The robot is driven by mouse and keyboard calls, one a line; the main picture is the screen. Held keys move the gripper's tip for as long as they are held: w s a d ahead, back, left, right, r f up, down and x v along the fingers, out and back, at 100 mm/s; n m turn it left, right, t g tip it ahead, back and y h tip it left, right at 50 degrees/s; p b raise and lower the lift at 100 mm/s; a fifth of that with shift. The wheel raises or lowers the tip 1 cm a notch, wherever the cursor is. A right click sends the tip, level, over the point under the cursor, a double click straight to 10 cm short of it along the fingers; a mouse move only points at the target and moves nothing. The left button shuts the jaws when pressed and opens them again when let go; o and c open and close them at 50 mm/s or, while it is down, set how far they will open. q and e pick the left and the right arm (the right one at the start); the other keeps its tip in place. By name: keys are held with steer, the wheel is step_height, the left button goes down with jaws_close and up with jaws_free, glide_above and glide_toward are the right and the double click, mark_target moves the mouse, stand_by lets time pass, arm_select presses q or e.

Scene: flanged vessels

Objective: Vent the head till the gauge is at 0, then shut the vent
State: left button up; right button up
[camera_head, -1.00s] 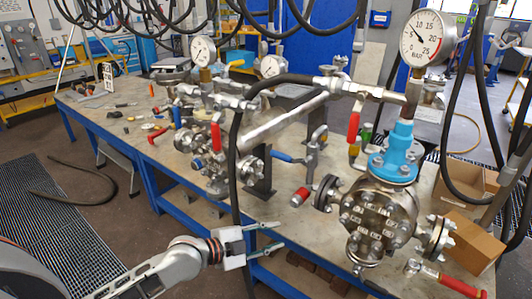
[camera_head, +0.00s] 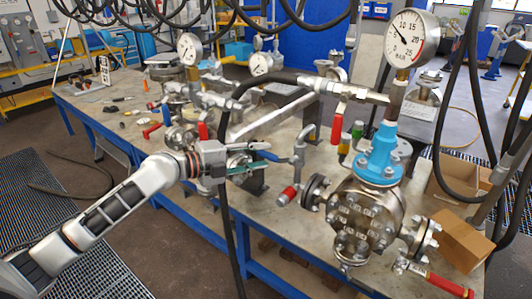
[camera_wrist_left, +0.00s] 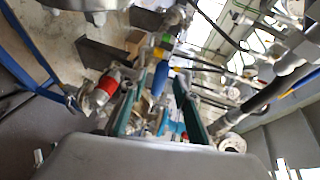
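The large dial gauge (camera_head: 412,39), marked in BAR, stands above the flanged vessel head (camera_head: 364,215) on a blue fitting (camera_head: 380,152). Its needle points to the upper left, well off 0, around 5. A small valve with a blue lever (camera_head: 268,155) sits left of the vessel on a bent pipe with a red end (camera_head: 288,194). My left gripper (camera_head: 258,158) is open beside the lever's free end. In the left wrist view the blue lever (camera_wrist_left: 160,79) shows between the two teal fingers; contact cannot be told. My right gripper is out of view. Which valve is the vent is not marked.
A red lever (camera_head: 337,128) stands upright under the pipe, and another red handle (camera_head: 438,285) lies low right. A black hose (camera_head: 228,220) hangs close to my left gripper. Two smaller gauges (camera_head: 190,48) (camera_head: 261,63) and loose tools occupy the bench's left.

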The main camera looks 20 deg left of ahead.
arm_select(q)
steer(key=shift+x, duration=1.25)
steer(key=shift+c, duration=0.5)
jaws_close()
